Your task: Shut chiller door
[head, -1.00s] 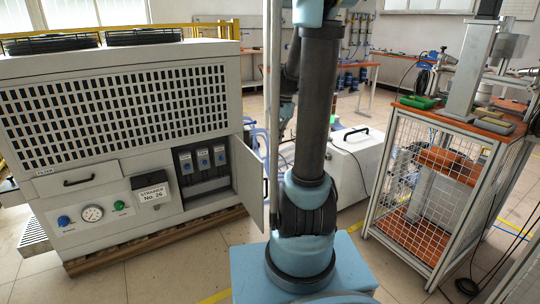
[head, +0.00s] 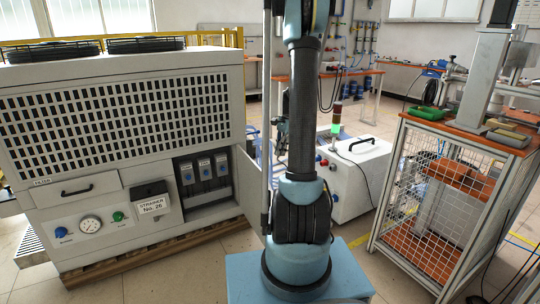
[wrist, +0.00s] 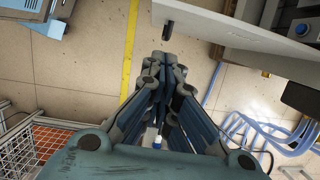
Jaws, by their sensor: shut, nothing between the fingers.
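The chiller (head: 120,140) is the large white cabinet at the left in the head view. Its door (head: 249,190) stands open at the right side of a compartment (head: 203,172) with several grey units inside. In the wrist view the door (wrist: 225,28) is a white panel at the top, seen from above, with a black handle (wrist: 168,28) near its left end. My gripper (wrist: 163,58) is shut and empty, its fingertips just below the handle in the picture. I cannot tell whether they touch the door.
A white box unit (head: 358,175) with a black handle stands behind my arm. A wire-mesh workbench (head: 425,200) with an orange top stands at the right. Blue hoses (wrist: 265,135) lie on the floor beside the gripper. Open tiled floor with a yellow line (wrist: 128,55) is at the left.

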